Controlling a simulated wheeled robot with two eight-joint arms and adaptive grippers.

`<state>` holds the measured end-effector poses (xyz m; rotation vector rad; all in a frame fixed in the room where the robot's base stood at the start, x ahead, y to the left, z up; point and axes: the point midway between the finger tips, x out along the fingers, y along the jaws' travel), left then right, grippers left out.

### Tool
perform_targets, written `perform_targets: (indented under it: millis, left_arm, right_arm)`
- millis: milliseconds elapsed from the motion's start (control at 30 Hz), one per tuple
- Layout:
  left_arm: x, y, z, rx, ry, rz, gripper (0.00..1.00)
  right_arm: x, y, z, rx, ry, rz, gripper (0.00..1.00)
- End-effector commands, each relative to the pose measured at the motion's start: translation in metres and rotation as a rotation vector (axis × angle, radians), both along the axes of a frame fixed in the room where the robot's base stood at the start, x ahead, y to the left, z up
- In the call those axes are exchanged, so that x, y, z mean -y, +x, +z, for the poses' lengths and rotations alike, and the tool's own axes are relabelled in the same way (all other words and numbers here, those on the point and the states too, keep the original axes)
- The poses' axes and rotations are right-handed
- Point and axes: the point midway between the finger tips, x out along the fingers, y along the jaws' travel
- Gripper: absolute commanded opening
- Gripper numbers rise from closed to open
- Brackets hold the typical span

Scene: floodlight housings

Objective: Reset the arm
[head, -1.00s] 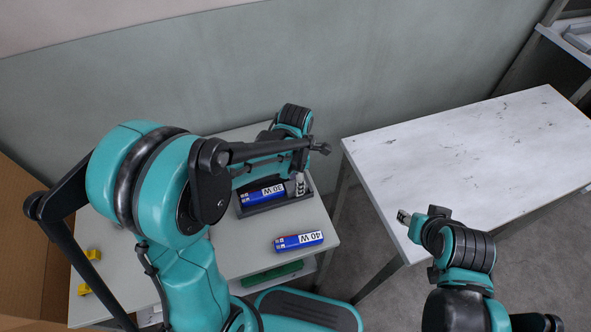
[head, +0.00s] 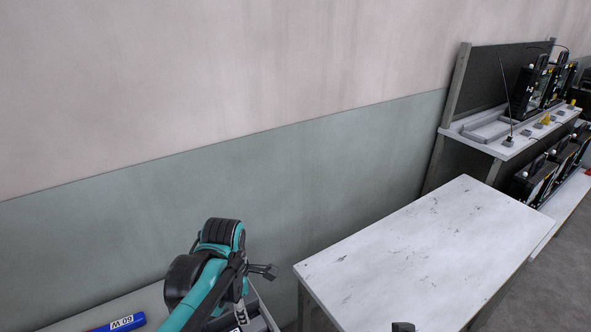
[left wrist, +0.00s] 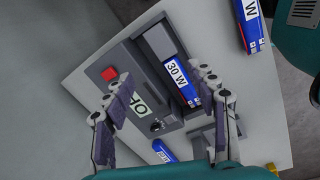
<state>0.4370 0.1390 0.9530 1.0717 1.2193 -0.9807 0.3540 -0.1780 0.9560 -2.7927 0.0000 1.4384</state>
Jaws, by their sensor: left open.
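In the head view my left gripper (head: 262,271) is at the lower middle, above the back of the left table and near a dark tray (head: 259,309). In the left wrist view the left gripper (left wrist: 158,88) has its two fingers wide apart with nothing between them. Beyond the fingers is a grey unit (left wrist: 113,58) with a red button and a black knob. A blue and white box marked 30 W (left wrist: 180,78) lies in it. Only a dark tip of my right gripper (head: 403,327) shows at the bottom edge of the head view, so its jaws are hidden.
A blue box marked 60 W (head: 118,323) lies on the left table (head: 75,324). A bare, scuffed white table (head: 420,250) stands to the right, across a gap. Behind it is a workbench (head: 482,140) with black floodlight housings (head: 524,98). A wall runs behind the tables.

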Motion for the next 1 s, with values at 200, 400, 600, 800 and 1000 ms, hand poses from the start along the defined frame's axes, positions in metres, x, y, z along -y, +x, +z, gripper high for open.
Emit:
perform_targets:
  millis: [200, 400, 600, 800, 1000]
  left_arm:
    - [-0.017, -0.037, 0.011, 0.195, 0.122, -0.640, 0.58]
    - [-0.030, -0.065, 0.010, 0.330, 0.350, -1.204, 0.58]
    - [-0.037, -0.080, 0.005, 0.377, 0.567, -1.575, 0.58]
    - [-0.039, -0.083, 0.003, 0.380, 0.649, -1.694, 0.58]
    - [-0.039, -0.083, 0.003, 0.379, 0.649, -1.697, 0.58]
  right_arm:
    - [0.000, 0.000, 0.000, 0.000, 0.000, 0.000, 0.40]
    - [0.000, 0.000, 0.000, 0.000, 0.000, 0.000, 0.40]
    - [0.000, 0.000, 0.000, 0.000, 0.000, 0.000, 0.40]
    - [0.000, 0.000, 0.000, 0.000, 0.000, 0.000, 0.40]
    - [0.000, 0.000, 0.000, 0.000, 0.000, 0.000, 0.40]
